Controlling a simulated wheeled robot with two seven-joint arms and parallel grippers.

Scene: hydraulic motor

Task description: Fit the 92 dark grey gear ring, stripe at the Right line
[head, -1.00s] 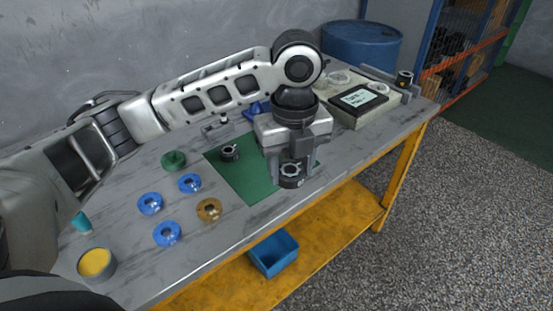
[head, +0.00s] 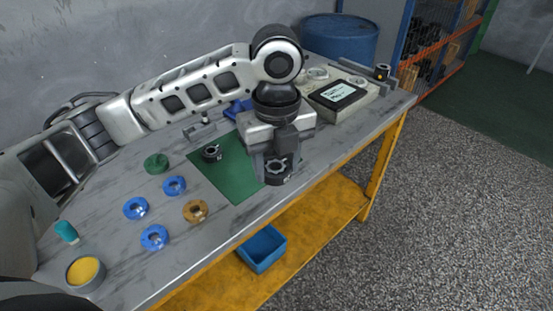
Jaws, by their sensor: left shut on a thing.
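My left gripper (head: 276,158) points down over the front right part of the green mat and is shut on a dark grey ring (head: 278,178). The ring has a toothed opening facing up and sits low between the fingers, close to the table's front edge. Whether it touches the surface I cannot tell. A second small dark ring-shaped part (head: 212,153) sits on the green mat (head: 236,188) to the left. No number or stripe is readable on either part. The right gripper is not in view.
Blue rings (head: 154,237), a brown ring (head: 195,211) and a green disc (head: 156,163) lie on the left of the table. A yellow-filled cup (head: 85,273) stands front left. A black-framed display (head: 337,93) and a dark cylinder (head: 382,72) are at the far right.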

